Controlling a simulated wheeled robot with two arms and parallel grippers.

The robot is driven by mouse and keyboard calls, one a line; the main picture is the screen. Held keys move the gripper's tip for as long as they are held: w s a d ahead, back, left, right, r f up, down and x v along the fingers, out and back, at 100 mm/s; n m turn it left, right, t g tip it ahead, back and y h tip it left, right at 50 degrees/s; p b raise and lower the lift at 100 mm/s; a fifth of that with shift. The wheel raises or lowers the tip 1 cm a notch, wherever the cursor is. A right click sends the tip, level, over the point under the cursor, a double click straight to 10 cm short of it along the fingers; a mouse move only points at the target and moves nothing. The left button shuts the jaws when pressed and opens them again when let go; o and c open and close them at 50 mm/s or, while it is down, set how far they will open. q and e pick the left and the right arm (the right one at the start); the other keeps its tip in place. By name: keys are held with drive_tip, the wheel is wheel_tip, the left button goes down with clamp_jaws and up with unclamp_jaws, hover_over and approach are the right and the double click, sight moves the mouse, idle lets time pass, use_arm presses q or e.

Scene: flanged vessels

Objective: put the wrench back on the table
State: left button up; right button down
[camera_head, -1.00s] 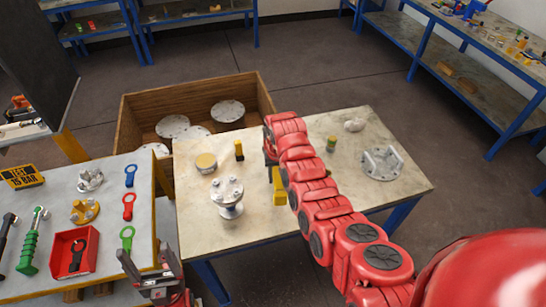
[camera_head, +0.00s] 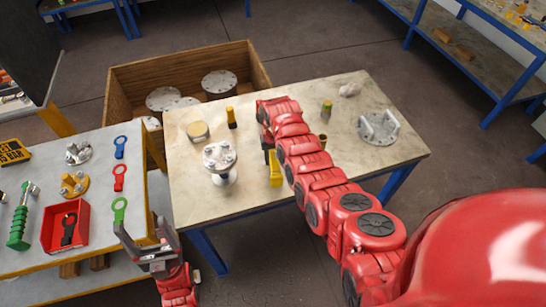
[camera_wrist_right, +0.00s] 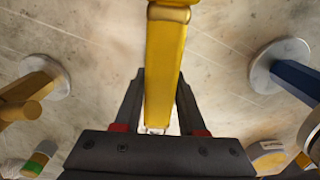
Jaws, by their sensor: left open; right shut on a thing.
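My right gripper (camera_head: 268,150) is over the middle of the table (camera_head: 310,95). It is shut on a long yellow tool (camera_head: 275,170), taken to be the wrench. In the right wrist view the yellow tool (camera_wrist_right: 165,75) stands between the two dark fingers (camera_wrist_right: 158,110). My left gripper (camera_head: 146,238) is open and empty, beside the left bench's near right corner.
A flanged vessel (camera_head: 220,160), a round tin (camera_head: 198,131), a yellow-and-black piece (camera_head: 231,117), a green-and-yellow cylinder (camera_head: 326,108) and a grey flange (camera_head: 379,128) stand on the table. The front right of the table is clear. A wooden crate (camera_head: 190,60) stands behind.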

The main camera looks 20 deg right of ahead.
drive_tip(key=shift+f+b, duration=0.45)
drive_tip(key=shift+f, duration=0.2)
unclamp_jaws()
idle(0.6)
drive_tip(key=shift+r, duration=0.15)
drive_tip(key=shift+r+p, duration=0.95)
drive_tip(key=shift+r, duration=0.4)
drive_tip(key=shift+r+p, duration=0.8)
drive_tip(key=shift+r, duration=1.2)
